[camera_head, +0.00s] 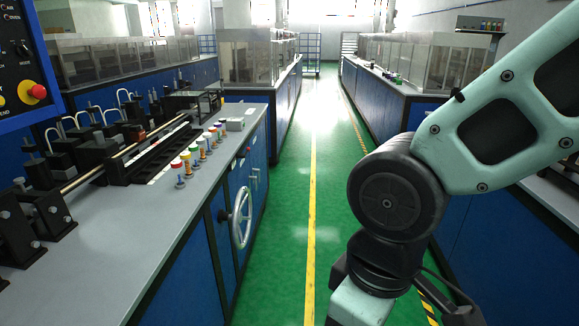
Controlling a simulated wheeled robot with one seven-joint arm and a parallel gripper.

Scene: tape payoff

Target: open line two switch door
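A long blue machine cabinet (180,284) with a grey top runs along the left. Its aisle side has blue door panels (221,235), which look shut. A silver handwheel (241,217) sits on this side, and a small latch-like handle (255,179) is farther along. No readable label shows which panel is the line two switch door. My arm comes in from the right, well apart from the left cabinet. My gripper's fingertips are not in view.
A control panel with a red emergency button (37,91) hangs at the upper left. Several coloured knobs (185,157) stand along the cabinet top. The green floor aisle (291,220) with a yellow line (312,190) is clear. Another blue machine row (383,101) lines the right.

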